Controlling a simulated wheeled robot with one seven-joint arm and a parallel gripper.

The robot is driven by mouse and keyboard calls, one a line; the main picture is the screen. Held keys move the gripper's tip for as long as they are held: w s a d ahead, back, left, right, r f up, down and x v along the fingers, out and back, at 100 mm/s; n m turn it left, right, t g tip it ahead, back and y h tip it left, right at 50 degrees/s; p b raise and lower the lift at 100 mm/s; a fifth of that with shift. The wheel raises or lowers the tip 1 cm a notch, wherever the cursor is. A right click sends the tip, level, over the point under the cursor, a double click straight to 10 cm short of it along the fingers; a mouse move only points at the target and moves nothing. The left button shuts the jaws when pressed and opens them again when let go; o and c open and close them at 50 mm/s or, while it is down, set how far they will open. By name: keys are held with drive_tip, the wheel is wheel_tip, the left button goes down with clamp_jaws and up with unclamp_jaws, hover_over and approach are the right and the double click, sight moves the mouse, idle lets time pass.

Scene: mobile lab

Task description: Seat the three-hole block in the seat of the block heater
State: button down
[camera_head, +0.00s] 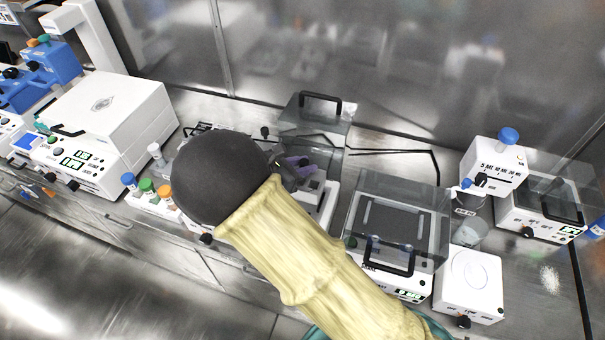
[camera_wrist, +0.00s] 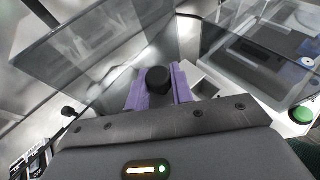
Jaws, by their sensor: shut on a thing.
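The block is over the white block heater (camera_head: 327,207), whose clear lid (camera_head: 318,115) stands raised behind. A white-walled recess (camera_wrist: 206,84) shows just right of the block. I cannot tell whether the block touches the heater.
A device with a clear lid and black handle (camera_head: 389,262) stands close on the right, beside a white square device (camera_head: 469,284). Capped tubes (camera_head: 147,187) stand left of my arm. A large white instrument (camera_head: 107,113) is farther left. A metal wall closes the back.

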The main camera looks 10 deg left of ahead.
drive_tip(key=shift+s, duration=0.1)
drive_tip(key=shift+a+f, duration=0.1)
wheel_tip(320, 180, down, 3)
drive_tip(key=shift+a+r+p, duration=0.1)
drive_tip(key=shift+p, duration=0.2)
drive_tip(key=shift+s+f, duration=0.2)
drive_tip(key=shift+f, duration=0.05)
drive_tip(key=shift+w+f, duration=0.1)
drive_tip(key=shift+w, duration=0.1)
drive_tip(key=c, duration=1.2)
unclamp_jaws()
drive_tip(key=shift+s, duration=0.1)
drive_tip(key=b+v, duration=0.2)
drive_tip(key=v, duration=0.9)
drive_tip(key=shift+s+a+r, duration=0.2)
drive_tip(key=shift+s+r, duration=0.05)
drive_tip(key=shift+r, duration=0.05)
